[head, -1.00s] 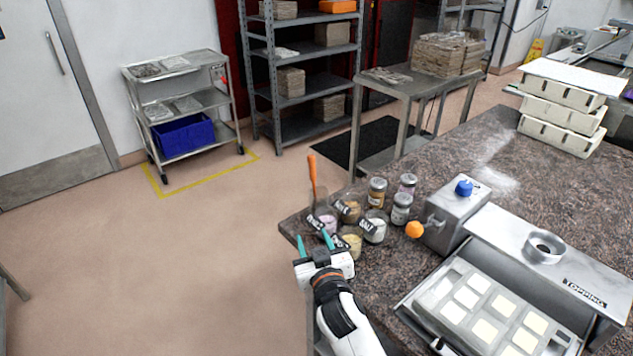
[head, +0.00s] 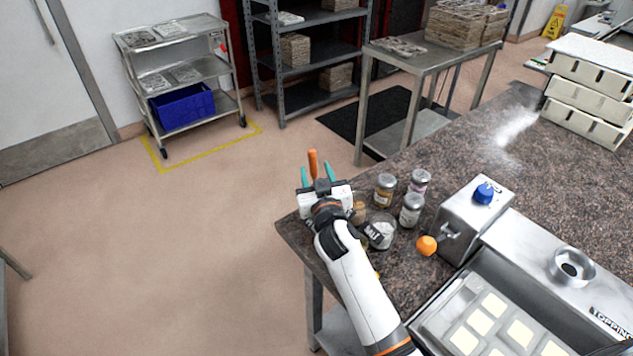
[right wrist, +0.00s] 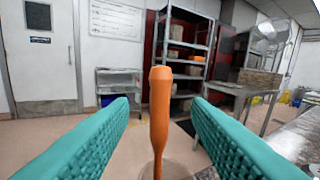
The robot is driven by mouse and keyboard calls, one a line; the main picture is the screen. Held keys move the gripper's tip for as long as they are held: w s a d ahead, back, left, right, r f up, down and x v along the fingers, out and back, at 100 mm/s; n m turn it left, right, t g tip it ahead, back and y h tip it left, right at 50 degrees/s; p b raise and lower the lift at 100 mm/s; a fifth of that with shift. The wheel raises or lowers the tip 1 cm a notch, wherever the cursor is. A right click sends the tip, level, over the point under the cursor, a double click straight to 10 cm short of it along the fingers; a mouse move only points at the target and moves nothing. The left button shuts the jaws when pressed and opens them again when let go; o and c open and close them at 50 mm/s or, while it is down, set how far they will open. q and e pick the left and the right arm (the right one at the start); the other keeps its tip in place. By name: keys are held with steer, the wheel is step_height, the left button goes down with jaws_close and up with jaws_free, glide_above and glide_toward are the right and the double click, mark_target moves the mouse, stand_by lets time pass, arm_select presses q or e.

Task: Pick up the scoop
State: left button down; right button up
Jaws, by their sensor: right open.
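The scoop (head: 313,163) shows as an upright orange handle at the corner of the granite counter. In the right wrist view the scoop's handle (right wrist: 160,105) stands between the two teal fingers, with a gap on each side. Its lower end goes down towards a container rim at the bottom of that view; the scoop's bowl is hidden. My right gripper (head: 318,176) is open around the handle, and it also shows in the right wrist view (right wrist: 160,118). My left gripper is not in view.
Jars (head: 385,189) and a salt container (head: 380,230) stand close to the right of my gripper. An orange ball-like thing (head: 427,246) and a metal box with a blue knob (head: 477,219) are farther right. Open floor lies left of the counter.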

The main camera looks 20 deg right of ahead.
mark_target(313, 162)
steer(key=shift+w+d+r+p, duration=0.1)
steer(key=shift+w+r+p, duration=0.15)
steer(key=shift+w, duration=0.25)
steer(key=shift+w+d+r+p, duration=0.1)
steer(key=shift+w+r+p, duration=0.15)
steer(key=shift+w, duration=0.25)
steer(key=shift+w+f, duration=0.15)
steer(key=shift+w, duration=0.9)
steer(key=shift+w+d+f, duration=0.1)
steer(key=shift+w+f, duration=0.05)
steer(key=shift+w, duration=0.3)
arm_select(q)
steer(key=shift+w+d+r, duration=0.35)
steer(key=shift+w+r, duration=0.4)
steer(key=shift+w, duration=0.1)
arm_select(e)
jaws_close()
